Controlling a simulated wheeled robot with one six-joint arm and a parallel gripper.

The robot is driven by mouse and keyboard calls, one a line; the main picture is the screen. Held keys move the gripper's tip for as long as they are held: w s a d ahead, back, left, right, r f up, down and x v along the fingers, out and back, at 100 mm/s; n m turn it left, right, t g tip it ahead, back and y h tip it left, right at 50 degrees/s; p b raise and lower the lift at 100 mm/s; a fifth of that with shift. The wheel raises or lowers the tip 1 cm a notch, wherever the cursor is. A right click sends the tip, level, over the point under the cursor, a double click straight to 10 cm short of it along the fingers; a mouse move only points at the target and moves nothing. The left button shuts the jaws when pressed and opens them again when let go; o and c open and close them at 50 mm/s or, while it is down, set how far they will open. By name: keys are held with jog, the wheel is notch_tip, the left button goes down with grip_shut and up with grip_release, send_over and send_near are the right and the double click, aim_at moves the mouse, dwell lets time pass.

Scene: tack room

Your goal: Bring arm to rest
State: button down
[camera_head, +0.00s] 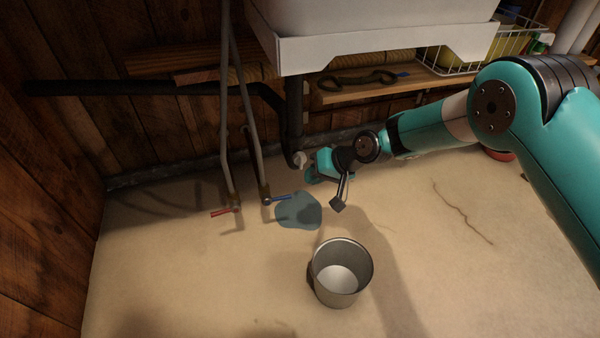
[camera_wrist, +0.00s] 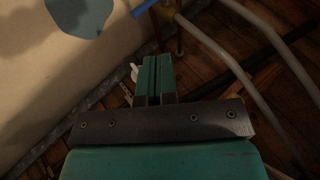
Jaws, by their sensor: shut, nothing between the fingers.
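My arm reaches in from the right in the head view. My gripper (camera_head: 310,174) is low near the back wall, under the white sink and in front of the dark drain pipe. In the wrist view my gripper (camera_wrist: 157,62) shows its two teal fingers side by side, shut with nothing between them. A small whitish thing (camera_head: 300,158) is close to the fingertips; I cannot tell what it is or whether they touch.
A metal bucket (camera_head: 341,272) stands on the floor, front centre. A puddle (camera_head: 298,211) lies beside pipes with a red valve handle (camera_head: 221,212) and a blue one (camera_head: 283,198). The white sink (camera_head: 380,50) overhangs. A shelf (camera_head: 385,88) holds a wire basket.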

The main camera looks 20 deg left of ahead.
jog(key=shift+d+r, duration=0.3)
jog(key=shift+d, duration=0.05)
jog(key=s+d+r+h+p, duration=0.15)
jog(key=d+r, duration=0.25)
jog(key=r, duration=0.4)
jog(key=s+d+r+p, duration=0.15)
jog(key=d+r, duration=0.25)
jog(key=r, duration=0.4)
jog(key=s+d+r+h+p, duration=0.15)
jog(key=d+r, duration=0.25)
jog(key=r, duration=0.4)
jog(key=s+d+r+h+p, duration=0.1)
jog(key=s+d+r, duration=0.3)
jog(key=s+d, duration=0.25)
jog(key=s+d+r+n+p, duration=0.1)
jog(key=s+d+r, duration=0.35)
jog(key=s, duration=0.35)
jog(key=s+d+r+h+p, duration=0.1)
jog(key=s+d+r, duration=0.2)
jog(key=s+d, duration=0.4)
notch_tip(320, 180, up, 38)
jog(key=s+a+p, duration=0.1)
jog(key=p, duration=3.7)
jog(key=shift+a, duration=0.1)
